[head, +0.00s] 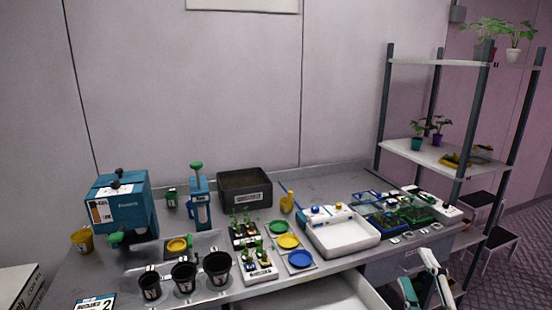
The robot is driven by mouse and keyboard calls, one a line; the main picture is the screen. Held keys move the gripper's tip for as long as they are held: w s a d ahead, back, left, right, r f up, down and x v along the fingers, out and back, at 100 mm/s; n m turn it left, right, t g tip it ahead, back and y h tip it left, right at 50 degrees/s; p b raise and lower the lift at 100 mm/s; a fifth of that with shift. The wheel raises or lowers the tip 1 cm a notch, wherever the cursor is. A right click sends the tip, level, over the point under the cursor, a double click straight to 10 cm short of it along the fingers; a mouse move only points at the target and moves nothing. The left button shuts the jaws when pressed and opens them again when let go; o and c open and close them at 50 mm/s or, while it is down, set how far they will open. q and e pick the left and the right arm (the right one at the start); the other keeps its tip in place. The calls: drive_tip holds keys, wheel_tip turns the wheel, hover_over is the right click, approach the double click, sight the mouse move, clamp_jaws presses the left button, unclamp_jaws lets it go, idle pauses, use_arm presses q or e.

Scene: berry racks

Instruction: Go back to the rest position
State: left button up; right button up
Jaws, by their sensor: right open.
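My right gripper (425,284) shows at the bottom right edge of the head view, in white and teal. It is open and nothing shows between its fingers. It is in front of the table's right part, apart from the objects on the table. Much of the right arm is cut off by the frame. My left gripper is not in view.
The grey table (340,184) holds a blue machine (122,208), black pots (184,277), a dark bin (245,190), a white tray (345,246) and coloured dishes (288,241). An open drawer (312,293) juts out in front. A shelf rack (462,120) stands at right.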

drive_tip(key=s+d+f+m+g+h, duration=0.2)
drive_tip(key=s+d+f+m+g, duration=0.3)
drive_tip(key=s+f, duration=0.55)
drive_tip(key=s+d+f+m+g+h, duration=0.25)
drive_tip(key=s+f+g, duration=0.55)
drive_tip(key=f, duration=0.6)
use_arm(q)
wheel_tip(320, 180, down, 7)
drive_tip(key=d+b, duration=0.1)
drive_tip(key=b, duration=0.8)
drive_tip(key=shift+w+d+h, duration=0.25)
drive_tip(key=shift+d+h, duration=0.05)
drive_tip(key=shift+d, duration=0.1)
use_arm(e)
drive_tip(key=w+a+f+m+t+y, duration=0.1)
drive_tip(key=a+f+y, duration=0.3)
drive_tip(key=a+f, duration=0.4)
drive_tip(key=a+f+m+t+y, duration=0.2)
drive_tip(key=a+f, duration=0.6)
drive_tip(key=f, duration=0.7)
drive_tip(key=shift+w+f+t+y, duration=0.2)
drive_tip(key=shift+w+t+y, duration=0.25)
drive_tip(key=shift+y, duration=0.4)
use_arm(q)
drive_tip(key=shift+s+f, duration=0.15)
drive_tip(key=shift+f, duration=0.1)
use_arm(e)
drive_tip(key=shift+s+m, duration=0.1)
drive_tip(key=shift+m, duration=0.15)
